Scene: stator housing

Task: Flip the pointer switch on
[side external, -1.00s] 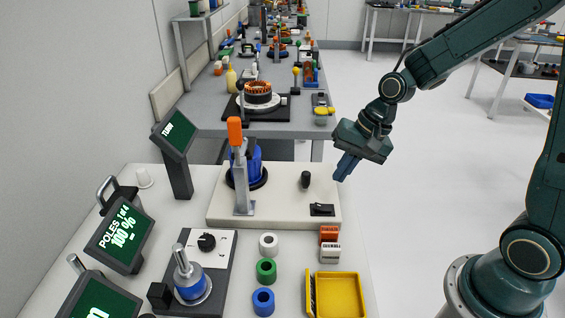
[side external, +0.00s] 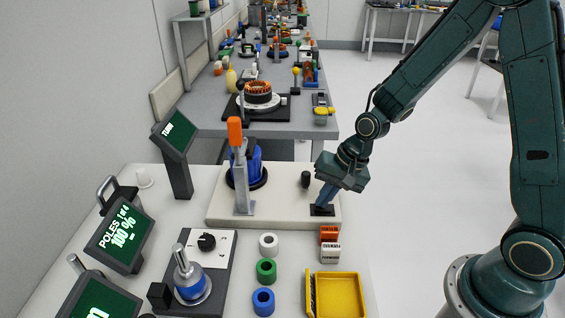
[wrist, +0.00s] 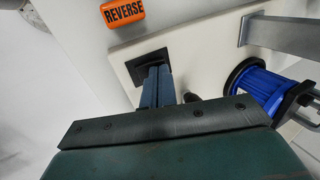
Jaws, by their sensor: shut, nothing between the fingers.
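A small black switch plate (side external: 315,212) is set in the front right corner of the cream base board (side external: 275,214). It also shows in the wrist view (wrist: 137,68). My gripper (side external: 323,204) points down over this switch, its fingers shut and empty. In the wrist view the fingertips (wrist: 154,68) overlap the plate and hide its rocker; contact and the switch's position cannot be told.
A short black post (side external: 305,180) stands just behind the switch. A grey clamp with orange handle (side external: 235,130) and a blue housing (side external: 256,168) stand left. An orange REVERSE block (side external: 329,233) and yellow tray (side external: 340,293) lie in front.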

